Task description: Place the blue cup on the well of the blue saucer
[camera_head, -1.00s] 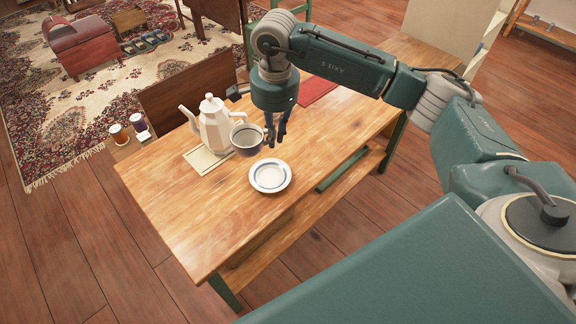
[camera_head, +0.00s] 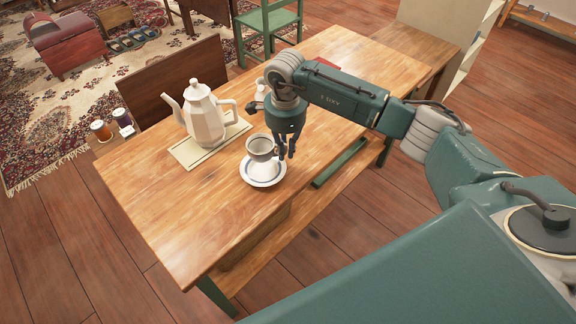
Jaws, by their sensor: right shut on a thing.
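The blue cup (camera_head: 261,147) looks grey-blue with a dark inside and is roughly upright. My right gripper (camera_head: 284,154) is shut on it at its right side. The blue saucer (camera_head: 262,183), white with blue rings, lies on the wooden table. In the head view the cup overlaps the back part of the saucer and hides some of it. I cannot tell whether the cup's base touches the saucer. My left gripper is not in view.
A white teapot (camera_head: 207,117) stands on a pale mat (camera_head: 184,153) left of the cup. A small white item (camera_head: 260,92) is behind my right gripper. The wooden table (camera_head: 190,215) is clear at the front left. A chair (camera_head: 268,28) stands behind.

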